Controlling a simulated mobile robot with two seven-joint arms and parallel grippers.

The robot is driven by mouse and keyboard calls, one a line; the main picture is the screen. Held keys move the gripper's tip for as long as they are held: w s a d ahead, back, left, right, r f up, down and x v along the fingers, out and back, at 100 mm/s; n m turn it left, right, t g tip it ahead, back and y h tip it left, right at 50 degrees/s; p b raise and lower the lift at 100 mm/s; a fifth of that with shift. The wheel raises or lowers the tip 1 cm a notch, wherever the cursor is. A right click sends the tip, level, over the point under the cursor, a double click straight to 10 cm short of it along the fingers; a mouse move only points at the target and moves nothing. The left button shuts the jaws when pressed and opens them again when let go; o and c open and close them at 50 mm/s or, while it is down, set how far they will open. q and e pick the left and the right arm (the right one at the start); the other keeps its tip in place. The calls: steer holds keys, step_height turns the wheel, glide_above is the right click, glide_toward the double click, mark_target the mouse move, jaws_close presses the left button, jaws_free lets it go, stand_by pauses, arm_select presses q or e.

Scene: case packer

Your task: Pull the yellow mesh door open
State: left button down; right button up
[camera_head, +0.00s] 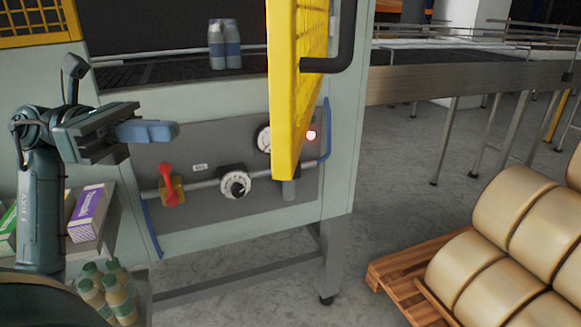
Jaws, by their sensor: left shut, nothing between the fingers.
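The yellow mesh door (284,90) stands out from the front of the grey-green machine (345,120), seen nearly edge-on, so it is swung open. Its black bar handle (346,45) is on the door's right side. My left gripper (172,131) is to the left of the door, in front of the machine's lower panel. Its blue fingers are shut and empty, well apart from the door and handle. My right gripper is out of view.
The panel below holds a red lever (168,185) and a dial (235,184). Two bottles (224,45) stand inside the machine. Boxes (90,210) and bottles (108,290) are at lower left. A wooden pallet (405,285) with large rolls (500,275) is at right.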

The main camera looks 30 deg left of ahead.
arm_select(q)
steer(key=p+x, duration=0.4)
steer(key=x, duration=0.9)
steer(key=shift+d+f, duration=0.3)
steer(key=shift+d, duration=0.05)
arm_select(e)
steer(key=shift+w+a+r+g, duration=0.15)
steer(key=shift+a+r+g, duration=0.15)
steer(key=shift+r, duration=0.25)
arm_select(q)
steer(key=shift+w, duration=0.15)
